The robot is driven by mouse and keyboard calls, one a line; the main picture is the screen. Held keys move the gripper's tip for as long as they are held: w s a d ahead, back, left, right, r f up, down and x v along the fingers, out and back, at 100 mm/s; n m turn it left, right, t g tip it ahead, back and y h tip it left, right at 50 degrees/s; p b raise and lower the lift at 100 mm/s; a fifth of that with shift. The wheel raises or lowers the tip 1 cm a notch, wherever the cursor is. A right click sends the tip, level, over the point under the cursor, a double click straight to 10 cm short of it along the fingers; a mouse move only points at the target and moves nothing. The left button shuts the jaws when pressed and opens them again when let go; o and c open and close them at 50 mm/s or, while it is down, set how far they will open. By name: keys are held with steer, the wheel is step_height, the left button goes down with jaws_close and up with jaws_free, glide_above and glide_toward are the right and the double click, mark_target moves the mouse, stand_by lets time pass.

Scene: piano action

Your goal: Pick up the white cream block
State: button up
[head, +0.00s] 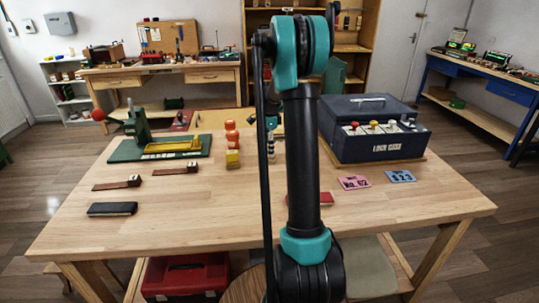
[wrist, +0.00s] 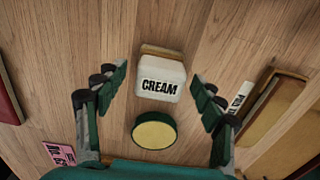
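The white cream block (wrist: 160,86) stands on the wooden table in the wrist view, its face reading CREAM, with a brown wooden piece showing along its far edge. My gripper (wrist: 159,82) is open, with one finger to the left of the block and one to the right. A gap shows between each finger and the block, and nothing is held. In the head view my arm covers the middle of the table, and I cannot make out the block there.
A round green piece with a yellow top (wrist: 154,130) stands just below the block in the wrist view. A brown-framed tray (wrist: 274,118) lies to the right. In the head view, a dark blue case (head: 375,140) stands right of my arm.

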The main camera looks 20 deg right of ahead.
steer(key=c, duration=1.4)
steer(key=shift+o, duration=0.2)
steer(key=shift+r, duration=0.15)
step_height(320, 180, up, 20)
steer(key=o, duration=0.7)
steer(key=c, duration=0.4)
